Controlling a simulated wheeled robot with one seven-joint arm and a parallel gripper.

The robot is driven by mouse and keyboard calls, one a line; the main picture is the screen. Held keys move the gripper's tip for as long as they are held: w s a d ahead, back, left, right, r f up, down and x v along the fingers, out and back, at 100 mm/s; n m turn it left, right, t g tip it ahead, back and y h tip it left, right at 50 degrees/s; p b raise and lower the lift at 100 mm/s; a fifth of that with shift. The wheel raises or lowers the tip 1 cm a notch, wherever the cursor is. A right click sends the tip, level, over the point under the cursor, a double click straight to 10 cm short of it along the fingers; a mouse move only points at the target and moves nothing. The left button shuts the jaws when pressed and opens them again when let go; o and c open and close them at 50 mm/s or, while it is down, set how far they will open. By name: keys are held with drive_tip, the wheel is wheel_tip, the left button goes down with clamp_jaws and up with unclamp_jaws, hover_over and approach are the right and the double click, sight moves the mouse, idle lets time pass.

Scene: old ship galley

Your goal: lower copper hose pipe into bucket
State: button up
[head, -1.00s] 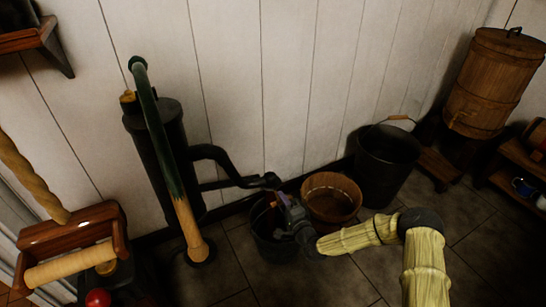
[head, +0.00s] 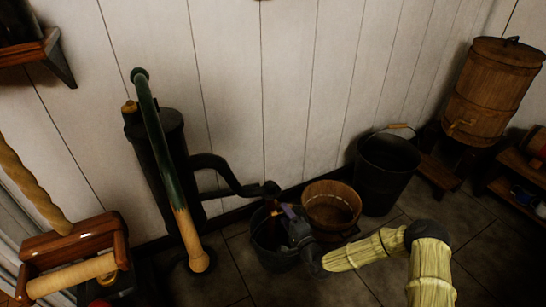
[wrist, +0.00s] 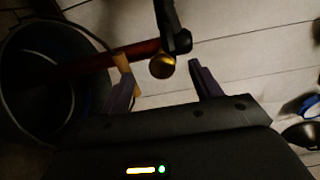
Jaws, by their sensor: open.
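A dark bucket (head: 262,255) stands on the floor below the pump spout (head: 262,190). In the wrist view its dark round mouth (wrist: 40,75) is at the left. The copper hose pipe (wrist: 97,61), a reddish-brown tube, runs from the spout end down over the rim into the bucket; its far end is lost in the dark. An orange-tan piece (wrist: 120,64) sits on it near my left finger.
A wooden tub (head: 330,205) stands close behind and right of the gripper, with a large black bucket (head: 387,175) beyond it. The pump body (head: 165,165) and its long handle (head: 187,235) rise at the left. Bare floor lies in front.

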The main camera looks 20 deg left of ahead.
drive_tip(key=p+v, duration=0.2)
drive_tip(key=v, duration=0.6)
drive_tip(key=shift+s+d+r, duration=0.1)
drive_tip(key=shift+d, duration=0.05)
idle(0.5)
drive_tip(key=s+d+r+n+g+h+p, duration=0.1)
drive_tip(key=d+r+n+g+h, duration=0.2)
drive_tip(key=d+r+n+h, duration=0.45)
drive_tip(key=s+d+r+n+g+h+p, duration=0.1)
drive_tip(key=d+r+n+g+h, duration=0.2)
drive_tip(key=d, duration=0.8)
drive_tip(key=s+d+r+m+g+h+p, duration=0.1)
drive_tip(key=s+d+r+h, duration=0.1)
drive_tip(key=s+d+r, duration=0.45)
drive_tip(key=s+d+r+m+g+h, duration=0.15)
drive_tip(key=s+d+r, duration=0.25)
drive_tip(key=s+r, duration=0.4)
wheel_tip(320, 180, up, 40)
drive_tip(key=p, duration=3.8)
drive_tip(key=shift+f, duration=0.25)
